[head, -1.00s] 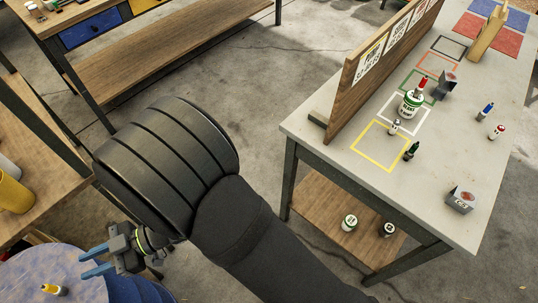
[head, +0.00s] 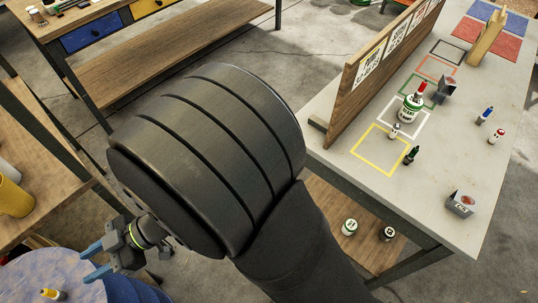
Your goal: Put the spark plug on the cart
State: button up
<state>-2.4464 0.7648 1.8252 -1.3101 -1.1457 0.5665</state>
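My gripper (head: 96,261) has two blue fingers, spread apart with nothing between them. It is at the lower left, by the edge of a round blue-topped drum (head: 30,268). A small yellow, white and dark item (head: 53,294) lies on the drum, below and left of the fingers and apart from them. A small whitish item (head: 395,131) stands on the grey-topped table (head: 340,118) at the right, between the white and yellow outlines. I cannot tell which small item is the spark plug. I cannot single out a cart for certain.
The table also holds a white-green bottle (head: 409,108), a dark green bottle (head: 411,155), small blue (head: 485,115) and red (head: 497,136) items and a grey holder (head: 461,204). A wooden shelf unit with a yellow cylinder (head: 14,197) stands at the left. My arm hides the middle floor.

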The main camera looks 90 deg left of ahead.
notch_tip(320, 180, up, 2)
jog(key=w+t+y, duration=0.1)
send_near(44, 291)
jog(key=shift+t+y, duration=0.3)
jog(key=x, duration=0.4)
jog(key=shift+s+d+r, duration=0.25)
jog(key=shift+d+r, duration=0.05)
jog(key=shift+d, duration=0.05)
jog(key=shift+x, duration=3)
jog(key=shift+a+f, duration=0.1)
jog(key=shift+a, duration=0.05)
jog(key=shift+c, duration=0.2)
grip_shut()
